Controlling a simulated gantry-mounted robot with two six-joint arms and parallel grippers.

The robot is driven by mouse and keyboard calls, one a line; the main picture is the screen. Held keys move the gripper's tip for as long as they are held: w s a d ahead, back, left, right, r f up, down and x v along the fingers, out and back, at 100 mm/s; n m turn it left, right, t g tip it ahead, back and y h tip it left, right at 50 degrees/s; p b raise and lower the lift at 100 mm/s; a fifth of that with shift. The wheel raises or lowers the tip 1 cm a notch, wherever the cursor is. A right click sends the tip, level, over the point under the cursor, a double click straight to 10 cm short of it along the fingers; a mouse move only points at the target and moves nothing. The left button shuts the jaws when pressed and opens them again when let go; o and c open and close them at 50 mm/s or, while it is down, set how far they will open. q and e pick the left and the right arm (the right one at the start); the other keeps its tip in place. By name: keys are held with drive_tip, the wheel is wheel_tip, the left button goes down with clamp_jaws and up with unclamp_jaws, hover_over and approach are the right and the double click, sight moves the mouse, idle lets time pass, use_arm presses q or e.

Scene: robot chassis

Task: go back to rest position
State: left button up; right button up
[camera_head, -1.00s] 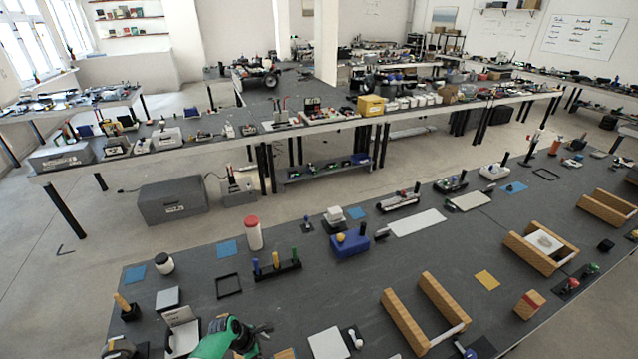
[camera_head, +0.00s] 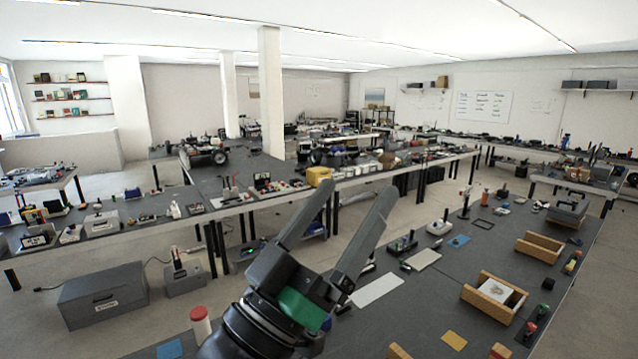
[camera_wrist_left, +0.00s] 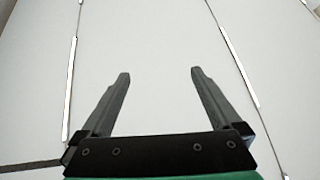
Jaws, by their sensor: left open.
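My left gripper (camera_head: 354,205) is raised in the middle of the head view, its two grey fingers pointing up and spread apart. Nothing is between them. In the left wrist view the fingers (camera_wrist_left: 160,75) are wide apart and empty, with only the white ceiling (camera_wrist_left: 160,40) and its light strips behind them. The left arm hides part of the near table. My right gripper is in neither view.
The dark near table (camera_head: 400,315) carries wooden holders (camera_head: 492,292), a white plate (camera_head: 377,290) and a red-capped bottle (camera_head: 201,325). A long table with a yellow box (camera_head: 319,176) stands behind. The air around the gripper looks clear.

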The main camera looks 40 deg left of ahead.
use_arm(q)
drive_tip(key=s+d+r+m+t+h+p, duration=0.25)
drive_tip(key=s+r+p, duration=0.5)
drive_tip(key=r, duration=0.55)
wheel_tip(320, 180, down, 40)
drive_tip(key=b, duration=4)
drive_tip(key=shift+d+f+y, duration=0.15)
drive_tip(key=shift+y, duration=0.3)
